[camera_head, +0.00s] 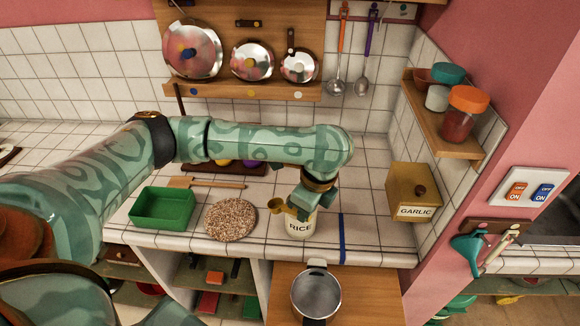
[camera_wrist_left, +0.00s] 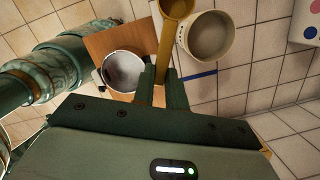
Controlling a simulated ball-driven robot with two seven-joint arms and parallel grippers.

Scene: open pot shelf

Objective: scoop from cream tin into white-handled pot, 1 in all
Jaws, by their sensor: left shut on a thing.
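The cream tin (camera_head: 298,228), labelled RICE, stands open on the tiled counter; it also shows in the left wrist view (camera_wrist_left: 230,42). My left gripper (camera_head: 310,205) is above the tin, shut on the handle of a brass-coloured scoop (camera_head: 277,204). In the left wrist view the scoop (camera_wrist_left: 166,45) runs out from the jaws (camera_wrist_left: 163,85), its bowl beside the tin's rim and cut off by the picture edge. I cannot tell what the scoop holds. The pot (camera_head: 316,293) with a whitish handle stands open on a lower wooden surface; its visible inside looks empty. My right gripper is not in view.
A GARLIC box (camera_head: 413,192) and a jar shelf (camera_head: 439,118) are on the right wall.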

